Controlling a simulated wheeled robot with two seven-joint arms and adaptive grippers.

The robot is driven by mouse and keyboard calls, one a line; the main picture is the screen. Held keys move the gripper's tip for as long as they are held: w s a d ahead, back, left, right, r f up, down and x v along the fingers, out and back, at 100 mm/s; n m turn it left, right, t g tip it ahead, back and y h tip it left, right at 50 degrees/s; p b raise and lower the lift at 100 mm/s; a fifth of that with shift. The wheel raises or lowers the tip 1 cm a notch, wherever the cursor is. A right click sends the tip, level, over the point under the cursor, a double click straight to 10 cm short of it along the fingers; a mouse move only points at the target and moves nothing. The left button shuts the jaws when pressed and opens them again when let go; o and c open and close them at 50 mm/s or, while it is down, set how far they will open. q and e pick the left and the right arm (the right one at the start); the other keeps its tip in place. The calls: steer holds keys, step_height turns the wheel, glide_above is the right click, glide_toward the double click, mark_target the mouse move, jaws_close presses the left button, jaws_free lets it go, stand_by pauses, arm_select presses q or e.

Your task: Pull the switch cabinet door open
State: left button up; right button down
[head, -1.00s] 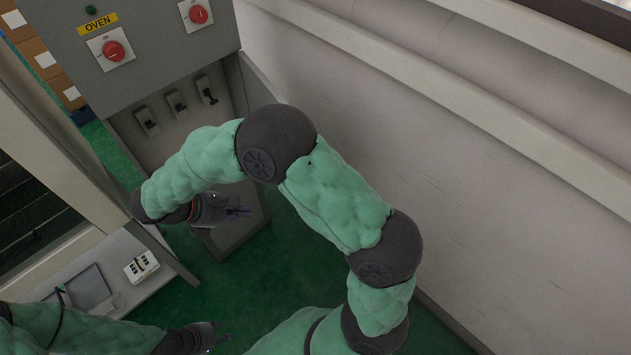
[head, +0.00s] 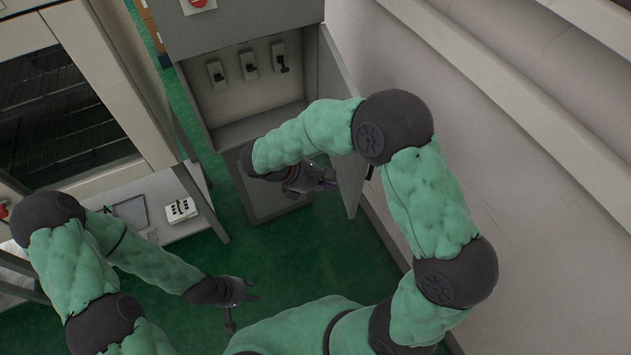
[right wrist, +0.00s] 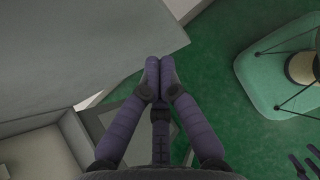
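The grey switch cabinet (head: 232,40) stands at the top centre of the head view, with its switch compartment exposed. Its door (head: 341,110) stands swung open on the right side, towards the wall. My right gripper (head: 334,184) is in front of the cabinet, by the door's lower part; my forearm hides some of the door. A small dark piece (head: 369,172), perhaps the handle, shows at the door's outer edge. In the right wrist view, the right gripper's fingers (right wrist: 160,68) meet with nothing visible between them. My left gripper (head: 243,304) is low, apart from the cabinet, fingers spread and empty.
Several switches (head: 249,65) sit inside the cabinet. A pale wall (head: 530,170) rises close on the right. At left, a shelf (head: 150,205) holds a small white box (head: 180,209) below a dark-windowed oven (head: 60,110). Green floor (head: 290,265) lies clear between.

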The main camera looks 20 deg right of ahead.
steer(key=shift+s+d+r+b, duration=0.1)
steer(key=shift+s+d+b, duration=0.1)
steer(key=shift+d, duration=0.75)
steer(key=shift+s+d+b, duration=0.1)
steer(key=shift+d+b, duration=0.1)
steer(key=shift+d, duration=0.7)
arm_select(q)
steer(key=shift+f, duration=0.55)
arm_select(e)
steer(key=shift+d, duration=0.1)
arm_select(q)
steer(key=shift+r+p, duration=0.45)
arm_select(e)
steer(key=s+d+n+t, duration=0.1)
steer(key=d+n+t, duration=0.1)
steer(key=d, duration=0.9)
steer(key=shift+s+d+n, duration=0.15)
steer(key=shift+n, duration=0.45)
